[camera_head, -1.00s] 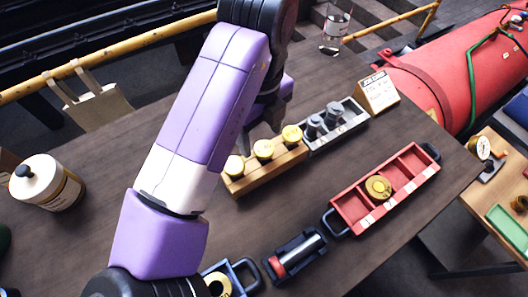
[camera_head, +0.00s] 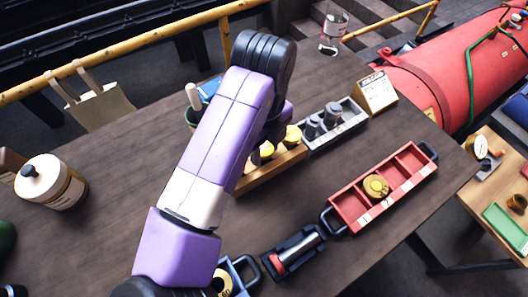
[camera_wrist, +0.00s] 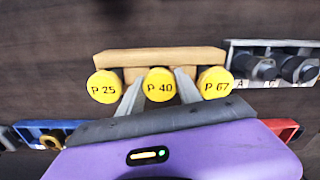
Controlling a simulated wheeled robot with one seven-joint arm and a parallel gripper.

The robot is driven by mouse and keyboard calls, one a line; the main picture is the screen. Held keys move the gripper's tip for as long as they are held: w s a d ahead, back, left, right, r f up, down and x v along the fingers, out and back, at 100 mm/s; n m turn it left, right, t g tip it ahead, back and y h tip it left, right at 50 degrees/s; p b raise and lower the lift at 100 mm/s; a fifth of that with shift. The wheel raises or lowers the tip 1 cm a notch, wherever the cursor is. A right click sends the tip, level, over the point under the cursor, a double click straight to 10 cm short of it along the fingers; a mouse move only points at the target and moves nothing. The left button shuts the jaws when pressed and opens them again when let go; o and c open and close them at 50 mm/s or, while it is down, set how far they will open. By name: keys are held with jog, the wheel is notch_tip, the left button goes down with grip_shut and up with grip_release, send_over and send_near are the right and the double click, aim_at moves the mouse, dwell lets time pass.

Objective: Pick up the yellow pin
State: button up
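Three yellow pins with round heads stand in a row in a wooden rack (camera_wrist: 160,56). In the wrist view they read P 25 (camera_wrist: 104,87), P 40 (camera_wrist: 159,85) and P 67 (camera_wrist: 215,85). My gripper (camera_wrist: 160,77) is open, with one finger on each side of the P 40 pin; I cannot tell if either finger touches it. In the head view two yellow heads (camera_head: 292,136) show on the wooden rack (camera_head: 272,174). The left-hand pin and my fingertips are hidden behind my arm there.
A grey rack (camera_head: 341,127) with dark pins adjoins the wooden rack on the right. A red tray (camera_head: 346,211) with a gold disc, a dark cradle (camera_head: 284,262) with a cylinder, and a blue tray (camera_head: 243,266) lie nearer. A jar (camera_head: 50,183) stands left. Bare tabletop lies between.

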grip_shut()
jog(key=shift+r, duration=0.1)
